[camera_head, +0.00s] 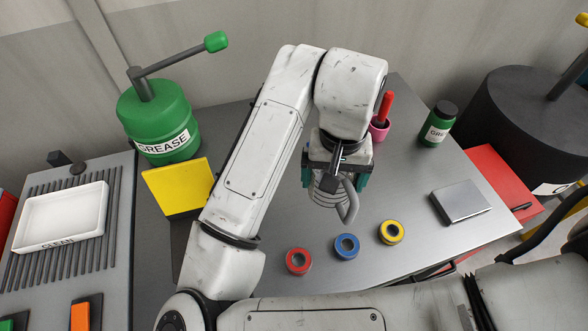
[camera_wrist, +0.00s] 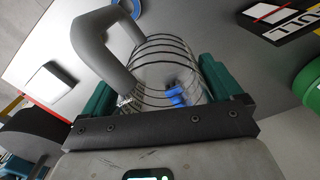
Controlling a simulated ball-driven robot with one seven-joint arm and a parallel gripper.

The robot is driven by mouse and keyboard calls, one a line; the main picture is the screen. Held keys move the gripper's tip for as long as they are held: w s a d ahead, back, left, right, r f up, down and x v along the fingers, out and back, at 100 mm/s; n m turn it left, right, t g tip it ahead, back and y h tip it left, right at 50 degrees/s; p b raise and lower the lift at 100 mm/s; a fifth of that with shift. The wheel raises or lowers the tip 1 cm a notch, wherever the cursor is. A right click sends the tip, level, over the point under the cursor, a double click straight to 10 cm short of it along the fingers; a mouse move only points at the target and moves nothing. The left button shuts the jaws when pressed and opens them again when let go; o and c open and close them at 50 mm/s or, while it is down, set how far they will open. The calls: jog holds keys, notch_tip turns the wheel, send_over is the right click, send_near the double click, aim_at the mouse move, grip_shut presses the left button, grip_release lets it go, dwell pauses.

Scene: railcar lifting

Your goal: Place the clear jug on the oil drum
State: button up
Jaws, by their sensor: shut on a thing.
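My gripper (camera_head: 335,180) is shut on the clear jug (camera_head: 325,195), above the metal table. In the wrist view my green fingers (camera_wrist: 165,95) are on either side of the clear jug (camera_wrist: 160,60). It has dark rings around it and a thick grey handle (camera_wrist: 100,45). Something blue shows through or behind it. A large dark drum (camera_head: 520,130), which looks like the oil drum, stands at the far right, beyond the table. Its label is partly cut off. The jug is well to its left, apart from it.
Red, blue and yellow rings (camera_head: 346,246) lie on the table (camera_head: 270,275) below the jug. A silver box (camera_head: 460,202), a green bottle (camera_head: 438,124) and a pink cup (camera_head: 379,130) lie toward the drum. A green grease can (camera_head: 158,118) stands at left.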

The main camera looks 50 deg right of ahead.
jog(key=w+f, duration=0.7)
jog(key=w+d+f, duration=0.1)
jog(key=w+f, duration=0.2)
jog(key=shift+w+d+f, duration=0.1)
jog(key=shift+w+f, duration=0.05)
jog(key=shift+f, duration=0.6)
jog(key=shift+f, duration=0.1)
jog(key=shift+f, duration=0.1)
jog(key=o, duration=0.8)
jog(key=shift+c, duration=0.2)
